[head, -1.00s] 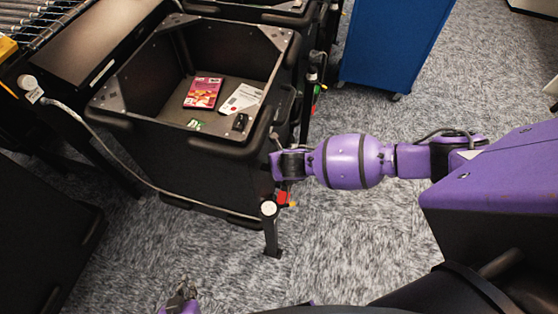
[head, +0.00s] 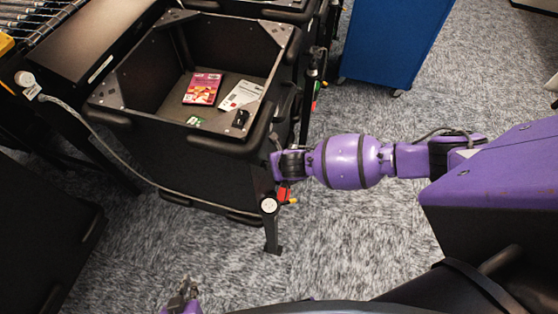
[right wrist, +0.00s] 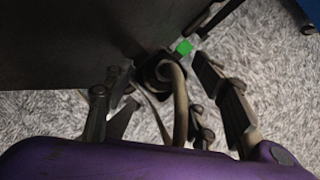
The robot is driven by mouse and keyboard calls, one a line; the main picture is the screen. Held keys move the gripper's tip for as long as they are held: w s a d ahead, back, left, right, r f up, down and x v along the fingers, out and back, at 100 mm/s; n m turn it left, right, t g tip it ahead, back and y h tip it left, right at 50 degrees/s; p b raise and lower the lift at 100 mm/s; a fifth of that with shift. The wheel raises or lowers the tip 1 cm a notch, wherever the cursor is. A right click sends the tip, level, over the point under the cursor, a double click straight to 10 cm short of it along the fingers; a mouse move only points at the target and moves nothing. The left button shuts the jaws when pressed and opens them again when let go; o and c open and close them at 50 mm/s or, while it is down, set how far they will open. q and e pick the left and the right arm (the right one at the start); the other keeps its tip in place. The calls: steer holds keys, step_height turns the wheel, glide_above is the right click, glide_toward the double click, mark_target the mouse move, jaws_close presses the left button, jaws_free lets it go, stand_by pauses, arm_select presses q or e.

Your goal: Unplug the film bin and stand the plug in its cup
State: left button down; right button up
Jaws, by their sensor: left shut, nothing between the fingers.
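The black open-topped bin (head: 190,165) stands at the upper middle of the head view with flat cases and a card inside. A pale round plug or connector (head: 25,79) sits at the machine's side, left of the bin. A grey cable (head: 105,150) runs from it along the bin's lower front. My left gripper (head: 183,292) is shut and empty over the floor. I cannot identify the cup.
A blue cabinet (head: 390,40) stands at the back right. A dark box (head: 40,240) is at the left. Carpet is clear in front.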

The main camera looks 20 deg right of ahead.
steer(key=shift+w+d, duration=0.1)
steer(key=shift+s+r, duration=0.2)
steer(key=shift+r, duration=0.25)
steer(key=v, duration=1.1)
steer(key=shift+s, duration=0.2)
